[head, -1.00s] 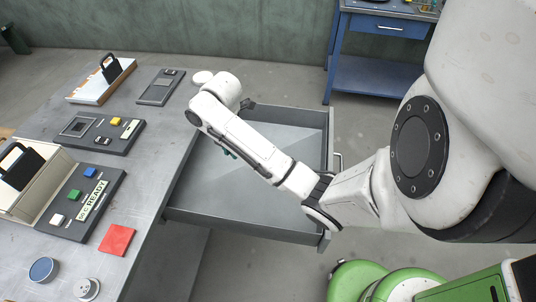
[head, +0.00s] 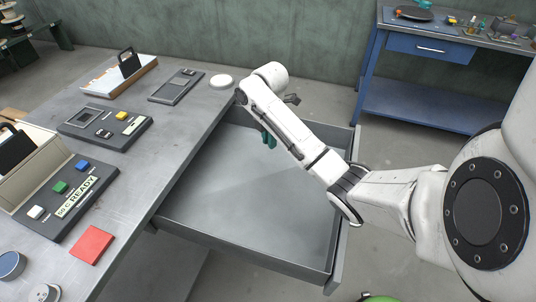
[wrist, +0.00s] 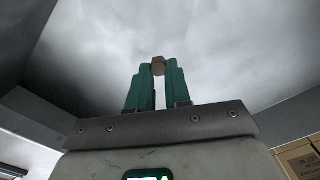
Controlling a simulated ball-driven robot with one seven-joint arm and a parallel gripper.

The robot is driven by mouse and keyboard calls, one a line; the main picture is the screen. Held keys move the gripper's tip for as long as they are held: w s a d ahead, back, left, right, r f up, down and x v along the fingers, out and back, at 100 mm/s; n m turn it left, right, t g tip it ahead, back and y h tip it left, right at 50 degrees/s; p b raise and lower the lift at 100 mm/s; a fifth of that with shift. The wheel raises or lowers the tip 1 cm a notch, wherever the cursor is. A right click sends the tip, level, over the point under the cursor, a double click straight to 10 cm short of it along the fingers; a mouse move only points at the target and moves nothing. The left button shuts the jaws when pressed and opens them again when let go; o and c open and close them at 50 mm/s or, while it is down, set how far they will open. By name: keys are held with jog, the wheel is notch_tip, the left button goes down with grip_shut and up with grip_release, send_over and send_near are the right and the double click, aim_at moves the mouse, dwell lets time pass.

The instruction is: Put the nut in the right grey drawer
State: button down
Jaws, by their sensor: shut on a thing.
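My gripper (wrist: 158,78) has green fingers shut on a small brownish nut (wrist: 158,62), held at the fingertips in the wrist view. In the head view the green fingers of my gripper (head: 268,139) hang over the far left part of the open grey drawer (head: 240,225), below my white arm. The nut cannot be made out there. The drawer is pulled out to the right of the grey workbench, and its visible floor looks empty. The wrist view shows the pale drawer floor beyond the nut; I cannot tell the gap between them.
The grey workbench (head: 190,125) carries a button panel (head: 100,180), a red square (head: 91,245) and a white disc (head: 221,81) near its far right corner. A blue bench (head: 420,95) stands behind. The drawer walls surround the fingers' area.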

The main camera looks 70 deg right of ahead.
send_over(268, 153)
notch_tip(268, 153, down, 6)
jog(key=shift+r, duration=0.1)
jog(key=shift+f+b, duration=0.4)
jog(key=shift+f, duration=1.15)
jog(key=shift+f, duration=0.15)
jog(key=c, duration=1.1)
grip_release()
jog(key=shift+o, duration=0.2)
notch_tip(268, 153, up, 12)
jog(key=shift+p, duration=0.45)
